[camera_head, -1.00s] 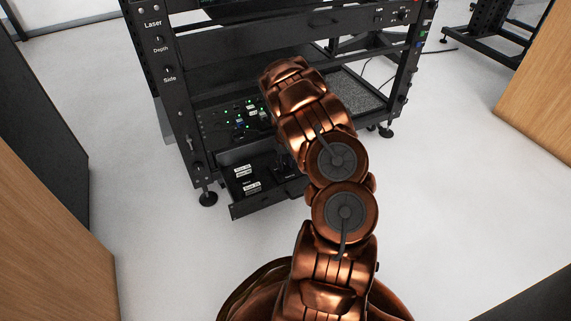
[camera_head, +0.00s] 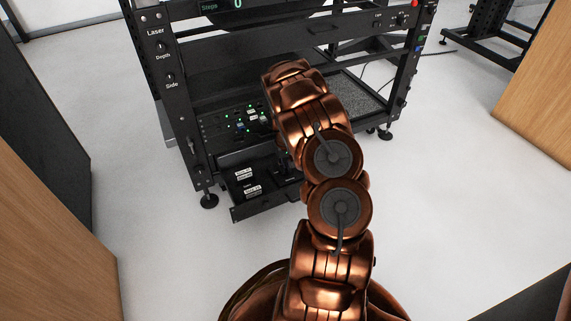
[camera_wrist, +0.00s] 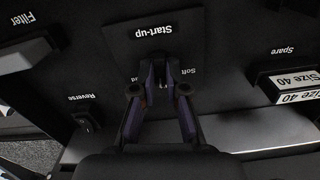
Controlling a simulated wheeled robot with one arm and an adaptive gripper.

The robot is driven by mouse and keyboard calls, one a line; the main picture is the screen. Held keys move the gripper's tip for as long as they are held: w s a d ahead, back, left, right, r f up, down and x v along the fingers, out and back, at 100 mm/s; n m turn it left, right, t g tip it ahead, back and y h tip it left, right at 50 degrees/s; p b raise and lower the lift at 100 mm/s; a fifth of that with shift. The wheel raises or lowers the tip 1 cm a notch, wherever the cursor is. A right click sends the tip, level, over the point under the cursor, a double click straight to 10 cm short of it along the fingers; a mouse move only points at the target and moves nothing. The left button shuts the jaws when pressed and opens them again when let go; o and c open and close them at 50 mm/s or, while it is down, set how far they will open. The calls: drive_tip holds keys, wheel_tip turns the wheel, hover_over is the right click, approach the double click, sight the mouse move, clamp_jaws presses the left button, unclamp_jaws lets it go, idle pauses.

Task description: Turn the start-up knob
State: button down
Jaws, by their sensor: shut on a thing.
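The start-up panel (camera_wrist: 185,32) shows in the wrist view, with its "Start-up" label upside down. The start-up knob (camera_wrist: 160,78) is small and dark below that label, mostly hidden between my fingers. A "Soft" label and a partly covered label ending in "rd" flank it. My gripper (camera_wrist: 161,70) has its two fingers closed in on the knob, one on each side. In the head view my arm hides most of the start-up area above the open drawer.
A black rack (camera_head: 190,120) holds a panel with green lights (camera_head: 238,125). An open drawer (camera_head: 245,200) carries white size labels. In the wrist view, a Reverse switch (camera_wrist: 86,122) is lower left and size-labelled blocks (camera_wrist: 295,85) are right. Wooden panels (camera_head: 40,240) flank the floor.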

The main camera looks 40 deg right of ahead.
drive_tip(key=m+p, duration=0.3)
drive_tip(key=m, duration=0.2)
drive_tip(key=shift+a+r, duration=0.1)
drive_tip(key=m+p, duration=0.2)
drive_tip(key=m, duration=0.3)
drive_tip(key=shift+m, duration=0.3)
idle(0.3)
drive_tip(key=c, duration=1.2)
unclamp_jaws()
wheel_tip(320, 180, up, 12)
